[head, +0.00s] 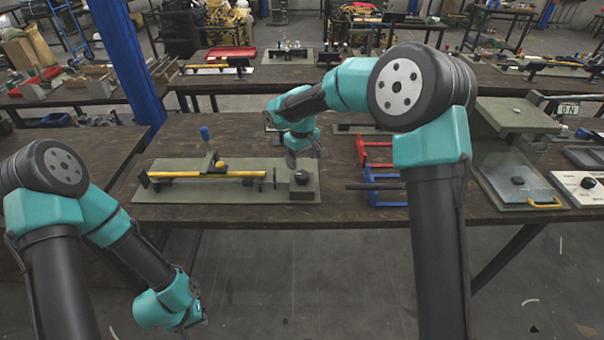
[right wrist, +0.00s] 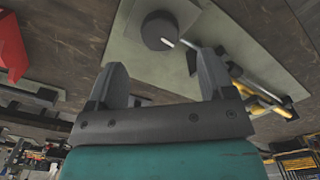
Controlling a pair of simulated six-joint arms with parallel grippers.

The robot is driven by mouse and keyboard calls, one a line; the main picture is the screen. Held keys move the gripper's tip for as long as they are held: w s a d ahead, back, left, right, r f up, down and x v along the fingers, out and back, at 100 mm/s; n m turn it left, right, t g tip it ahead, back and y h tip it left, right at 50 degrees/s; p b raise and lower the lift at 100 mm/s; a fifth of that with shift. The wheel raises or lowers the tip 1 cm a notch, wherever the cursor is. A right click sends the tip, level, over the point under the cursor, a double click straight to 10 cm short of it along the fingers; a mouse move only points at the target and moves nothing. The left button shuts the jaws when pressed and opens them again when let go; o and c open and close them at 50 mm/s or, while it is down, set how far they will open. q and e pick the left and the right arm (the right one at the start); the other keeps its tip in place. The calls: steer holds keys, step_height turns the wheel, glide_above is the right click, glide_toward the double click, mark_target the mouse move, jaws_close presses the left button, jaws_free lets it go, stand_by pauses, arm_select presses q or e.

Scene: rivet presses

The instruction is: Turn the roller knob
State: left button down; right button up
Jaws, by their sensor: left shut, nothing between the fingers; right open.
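The roller knob (head: 302,178) is a short dark cylinder at the right end of a grey-green base plate (head: 200,193). It also shows in the right wrist view (right wrist: 158,30), with a pale pointer on its right side. My right gripper (head: 294,161) is just above and behind the knob in the head view. In the right wrist view (right wrist: 163,62) its two fingers are spread and empty, and the knob lies beyond the gap between the tips, apart from them. My left gripper (head: 196,318) hangs low at the bottom left, shut and empty, in front of the table and far from the knob.
A press (head: 510,118) and a control box (head: 580,187) are farther right.

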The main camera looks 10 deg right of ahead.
mark_target(302, 174)
step_height(302, 174, down, 7)
steer(key=shift+r, duration=0.15)
steer(key=shift+c, duration=0.3)
steer(key=c, duration=0.9)
steer(key=shift+o, duration=0.2)
steer(key=shift+n, duration=0.3)
steer(key=n, duration=0.9)
